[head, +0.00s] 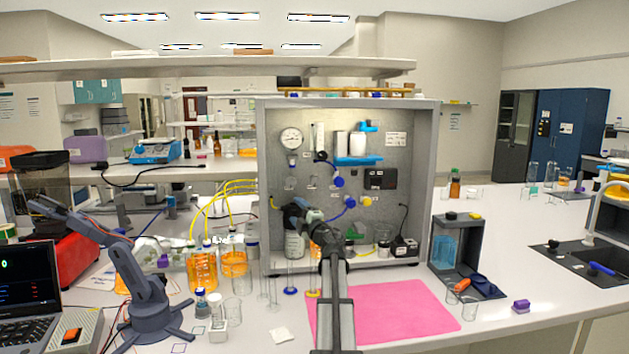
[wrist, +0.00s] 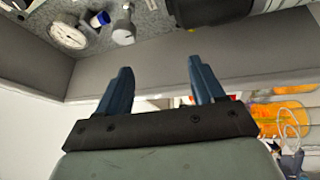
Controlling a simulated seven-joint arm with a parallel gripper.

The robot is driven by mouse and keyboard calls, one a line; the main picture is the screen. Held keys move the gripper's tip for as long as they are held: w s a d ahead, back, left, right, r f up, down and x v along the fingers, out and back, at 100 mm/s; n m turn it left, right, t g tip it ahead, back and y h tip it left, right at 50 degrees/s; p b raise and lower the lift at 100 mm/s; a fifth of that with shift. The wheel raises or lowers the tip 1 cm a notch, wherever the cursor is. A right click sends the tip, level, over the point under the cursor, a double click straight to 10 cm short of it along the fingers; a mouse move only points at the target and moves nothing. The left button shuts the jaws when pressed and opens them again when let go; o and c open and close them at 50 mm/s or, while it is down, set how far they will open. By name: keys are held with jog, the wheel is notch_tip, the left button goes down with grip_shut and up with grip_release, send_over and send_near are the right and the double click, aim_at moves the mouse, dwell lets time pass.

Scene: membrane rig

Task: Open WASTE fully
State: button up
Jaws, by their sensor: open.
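The steel rig panel (head: 300,130) stands upright in a grey frame and carries a round gauge, blue knobs (head: 338,181) and a yellow knob (head: 366,201). Its labels are too small to read, so I cannot tell which fitting is WASTE. My gripper (head: 297,212) is in front of the panel's lower left part, and my arm hides some of the panel behind it. In the wrist view my gripper (wrist: 160,70) is open, with nothing between its fingers. A gauge (wrist: 68,35), a blue-ended fitting (wrist: 99,19) and a grey fitting (wrist: 124,30) show beyond the fingers.
Orange-filled bottles (head: 202,270) with yellow tubes stand left of the rig, with thin cylinders near its front. A pink mat (head: 400,312) lies in front, mostly clear. A dark open box (head: 458,245) stands at the right. A second small arm (head: 140,275) stands at the left.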

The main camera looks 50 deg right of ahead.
aim_at(316, 183)
jog(key=s+d+r+m+g+h, duration=0.1)
jog(key=m+h, duration=0.3)
jog(key=m, duration=0.6)
jog(key=s+d+r+m+g+h, duration=0.1)
jog(key=s+d+m+h, duration=0.3)
jog(key=m, duration=0.6)
jog(key=shift+s+d+r+g, duration=0.2)
jog(key=shift+s+r+g, duration=0.15)
jog(key=shift+r, duration=0.2)
jog(key=shift+w, duration=0.1)
jog(key=x, duration=1.3)
jog(key=shift+w+d+r, duration=0.1)
jog(key=shift+d+r, duration=0.15)
jog(key=shift+d, duration=0.05)
jog(key=shift+c, duration=0.3)
jog(key=c, duration=0.9)
jog(key=shift+c, duration=0.2)
